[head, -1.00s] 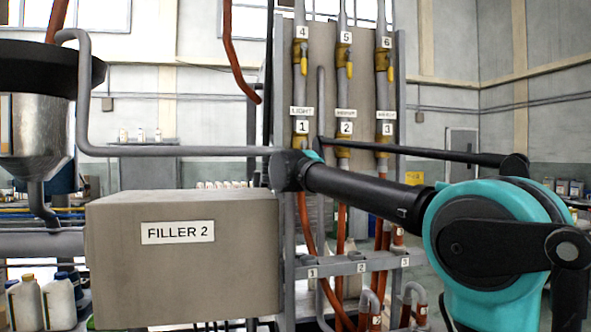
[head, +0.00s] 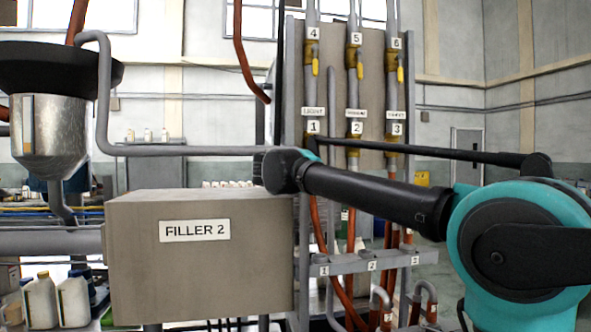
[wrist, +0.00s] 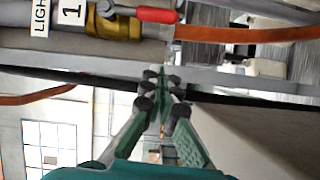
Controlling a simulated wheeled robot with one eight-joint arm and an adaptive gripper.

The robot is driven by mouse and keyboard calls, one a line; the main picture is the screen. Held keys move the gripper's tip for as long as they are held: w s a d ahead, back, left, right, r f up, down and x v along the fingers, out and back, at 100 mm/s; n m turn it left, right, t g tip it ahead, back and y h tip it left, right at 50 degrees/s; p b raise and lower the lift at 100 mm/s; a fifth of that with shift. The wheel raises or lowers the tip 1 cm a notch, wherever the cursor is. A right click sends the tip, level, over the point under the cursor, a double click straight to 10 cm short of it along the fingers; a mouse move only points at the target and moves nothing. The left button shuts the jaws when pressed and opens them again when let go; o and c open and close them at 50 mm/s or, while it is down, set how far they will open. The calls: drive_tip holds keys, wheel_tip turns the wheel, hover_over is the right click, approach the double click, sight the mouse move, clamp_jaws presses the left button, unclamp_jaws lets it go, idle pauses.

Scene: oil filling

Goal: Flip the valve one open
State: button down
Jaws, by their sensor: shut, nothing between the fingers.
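Valve one shows in the wrist view as a brass body (wrist: 112,24) on a grey pipe with a red lever handle (wrist: 155,15). The lever points right in the picture, roughly along the pipe. The label plate "1" (wrist: 71,14) is beside it, with part of a "LIGHT" plate. My gripper (wrist: 162,80) is shut and empty, below the valve in the wrist view and apart from it. In the head view the "1" plate (head: 313,128) is on the left pipe. My arm hides the area below it, and the fingers cannot be made out there.
Valves with yellow handles (head: 400,74) sit higher on the rack. A grey bracket (head: 345,263) numbered 1 to 3 crosses below, with orange hoses (head: 317,225). The FILLER 2 box (head: 200,265) stands left of the rack. A grey pipe (head: 190,151) runs above the box.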

drive_tip(key=shift+s+a, duration=0.2)
drive_tip(key=shift+s, duration=0.95)
drive_tip(key=shift+s+a, duration=0.2)
drive_tip(key=shift+s, duration=0.9)
